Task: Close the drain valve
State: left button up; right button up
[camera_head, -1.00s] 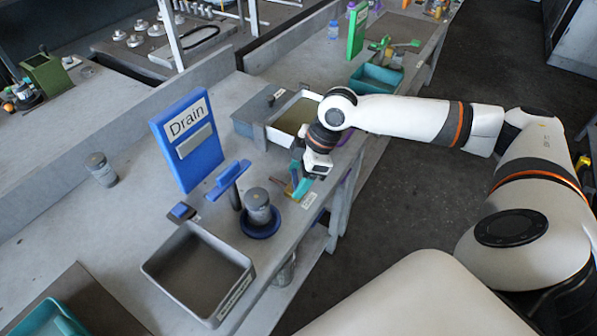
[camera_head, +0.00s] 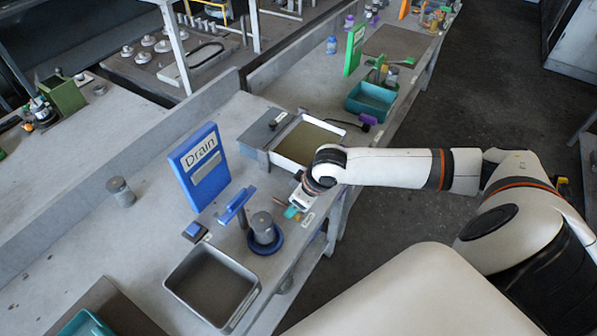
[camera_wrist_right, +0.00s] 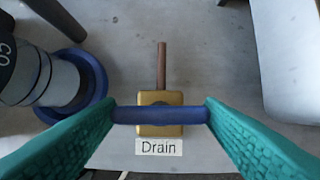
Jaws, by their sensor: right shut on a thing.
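The drain valve (camera_wrist_right: 160,128) is a small brass block on the bench with a copper-brown pipe (camera_wrist_right: 161,66) running from it, up in the right wrist view. Its blue bar handle (camera_wrist_right: 160,115) lies crosswise to the pipe. A "Drain" label (camera_wrist_right: 159,147) is in front of it. My right gripper (camera_wrist_right: 160,114) is shut on the handle, with one teal fingertip at each end of the bar. In the head view my right gripper (camera_head: 291,212) is low at the bench's front edge, and its wrist hides most of the valve. My left gripper is not in view.
A grey cylinder (camera_head: 263,224) stands in a blue round base (camera_head: 264,244) close to the gripper. An open grey tray (camera_head: 213,286) is at front left. A shallow white-walled tray (camera_head: 306,143) lies behind my wrist.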

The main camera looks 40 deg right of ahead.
jog(key=shift+m, duration=0.3)
jog(key=o, duration=1)
jog(key=v, duration=1.2)
jog(key=shift+b, duration=0.4)
jog(key=shift+a, duration=0.1)
